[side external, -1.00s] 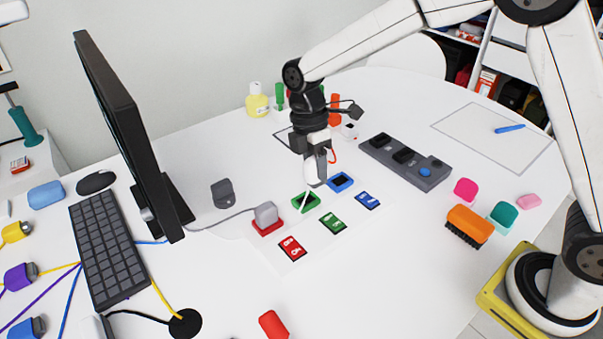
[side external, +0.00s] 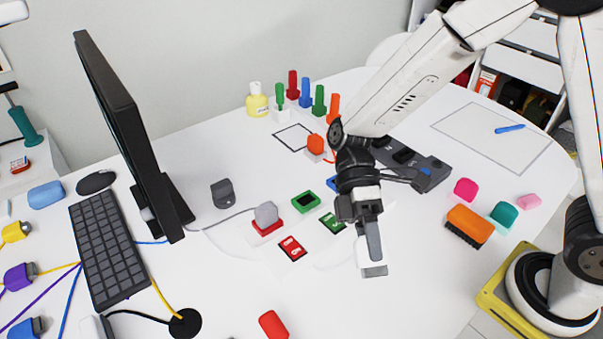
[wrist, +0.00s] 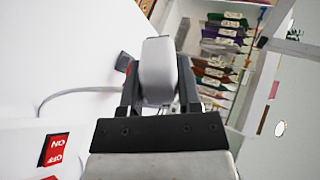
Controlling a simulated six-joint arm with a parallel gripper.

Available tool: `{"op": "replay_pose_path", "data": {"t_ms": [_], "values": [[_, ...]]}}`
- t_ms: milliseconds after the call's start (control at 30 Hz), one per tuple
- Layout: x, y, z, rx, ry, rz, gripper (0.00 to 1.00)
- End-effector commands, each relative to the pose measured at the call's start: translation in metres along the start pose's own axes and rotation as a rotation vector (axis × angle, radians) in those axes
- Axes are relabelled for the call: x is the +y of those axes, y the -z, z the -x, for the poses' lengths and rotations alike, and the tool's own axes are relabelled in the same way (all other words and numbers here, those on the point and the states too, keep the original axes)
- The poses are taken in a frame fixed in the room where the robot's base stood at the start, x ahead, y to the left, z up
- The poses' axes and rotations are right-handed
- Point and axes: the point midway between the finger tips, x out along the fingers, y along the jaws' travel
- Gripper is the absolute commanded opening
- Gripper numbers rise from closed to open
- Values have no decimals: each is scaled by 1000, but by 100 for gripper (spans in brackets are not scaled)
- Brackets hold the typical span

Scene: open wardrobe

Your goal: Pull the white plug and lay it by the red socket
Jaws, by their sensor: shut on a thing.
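The white plug (side external: 374,271) is in my gripper (side external: 371,252), which is shut on it. My gripper points down, to the right of the sockets and nearer the camera. In the wrist view, the plug (wrist: 158,68) sits between the two dark fingers. The red socket (side external: 265,229) is to the left, with a grey plug (side external: 266,212) standing in it and a grey cable running left. The green socket (side external: 305,202) looks empty. A blue socket (side external: 333,185) is mostly hidden by my gripper. The height of the white plug above the table is hard to tell.
A red label card (side external: 292,248) and a green one (side external: 333,223) lie in front of the sockets. A dark switch panel (side external: 428,172) is partly behind my gripper. An orange brush (side external: 470,222) lies to the right. The front middle table is mostly clear, with a red object (side external: 272,325) there.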

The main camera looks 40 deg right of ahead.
Motion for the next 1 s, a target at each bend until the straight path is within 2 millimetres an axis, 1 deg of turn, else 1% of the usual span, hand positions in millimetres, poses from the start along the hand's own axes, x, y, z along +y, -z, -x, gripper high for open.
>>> {"op": "replay_pose_path", "data": {"t_ms": [367, 500, 700, 833, 1000], "values": [[23, 0, -13, 1, 81, -3, 0], [39, 0, -22, 0, 127, -4, 0], [56, 0, -31, 1, 178, -3, 0], [63, 0, -35, 1, 197, -1, 0], [66, 0, -37, 1, 206, -1, 0]]}}
